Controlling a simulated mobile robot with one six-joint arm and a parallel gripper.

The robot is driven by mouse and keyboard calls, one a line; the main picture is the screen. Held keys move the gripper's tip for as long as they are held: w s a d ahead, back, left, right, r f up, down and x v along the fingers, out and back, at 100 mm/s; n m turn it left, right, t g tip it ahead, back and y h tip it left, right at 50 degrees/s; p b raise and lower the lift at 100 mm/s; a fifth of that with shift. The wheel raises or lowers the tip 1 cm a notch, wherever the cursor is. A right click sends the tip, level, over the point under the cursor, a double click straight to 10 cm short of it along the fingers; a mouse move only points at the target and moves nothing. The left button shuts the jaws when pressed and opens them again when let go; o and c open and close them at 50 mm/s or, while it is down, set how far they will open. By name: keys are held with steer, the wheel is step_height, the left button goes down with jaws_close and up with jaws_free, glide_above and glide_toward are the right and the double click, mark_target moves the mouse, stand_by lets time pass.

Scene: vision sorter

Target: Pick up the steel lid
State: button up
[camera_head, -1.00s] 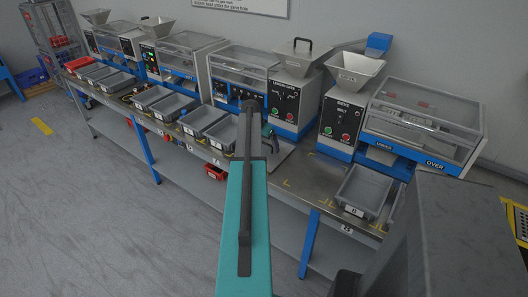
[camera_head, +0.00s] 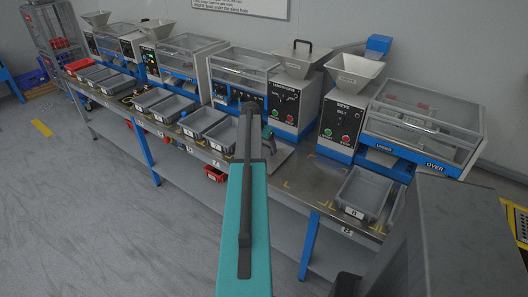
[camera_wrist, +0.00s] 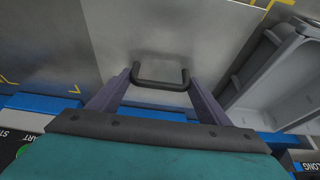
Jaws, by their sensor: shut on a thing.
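The steel lid (camera_wrist: 140,30) is a flat grey plate with a black bar handle (camera_wrist: 160,82), seen in the wrist view. My gripper (camera_wrist: 160,78) has its two fingers at the two ends of the handle, shut on it. In the head view my gripper (camera_head: 268,134) is low over the bench, partly hidden behind my arm. The plate (camera_head: 281,156) shows there beside it on the bench top. I cannot tell whether the lid is clear of the surface.
Grey bins (camera_head: 201,121) stand left of my gripper along the bench (camera_head: 310,180). Another grey bin (camera_head: 362,194) stands to the right. Machines with hoppers (camera_head: 355,67) line the back. A bare stretch of bench with yellow marks lies between my gripper and the right bin.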

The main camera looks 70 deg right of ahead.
mark_target(264, 153)
steer(key=shift+r, duration=0.15)
steer(key=shift+r+b, duration=0.6)
steer(key=shift+r, duration=0.85)
steer(key=shift+a+r, duration=0.2)
steer(key=shift+a, duration=0.1)
steer(key=s+a+r+b, duration=0.1)
steer(key=s+a+b, duration=0.2)
steer(key=a, duration=1.2)
steer(key=shift+r, duration=0.25)
